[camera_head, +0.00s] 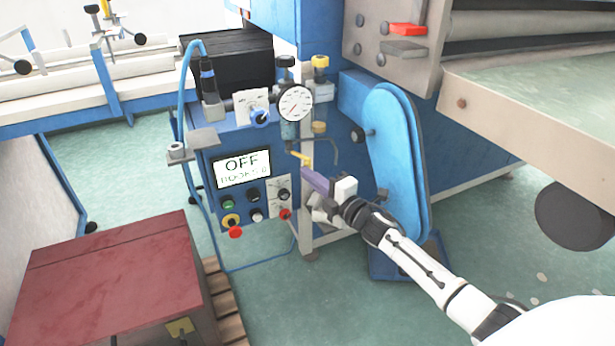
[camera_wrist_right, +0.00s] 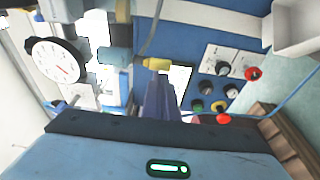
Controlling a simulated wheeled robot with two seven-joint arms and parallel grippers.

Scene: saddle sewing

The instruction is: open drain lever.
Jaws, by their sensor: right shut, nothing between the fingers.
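The drain lever (camera_head: 302,158) is a small yellow handle below the round pressure gauge, to the right of the control box's display. It also shows in the right wrist view (camera_wrist_right: 157,64), sticking out from a blue-grey fitting. My right gripper (camera_head: 308,174) has its purple fingers shut and empty. Their tips are just below the lever in the head view. In the right wrist view the shut fingers (camera_wrist_right: 160,85) point at the lever's end; whether they touch it I cannot tell. My left gripper is not in view.
The blue control box (camera_head: 205,165) has a display (camera_head: 243,168) reading OFF, with several knobs below. The pressure gauge (camera_head: 295,103) is above the lever. A blue padded upright (camera_head: 398,150) stands close to my right arm. A dark red box (camera_head: 110,280) is at lower left.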

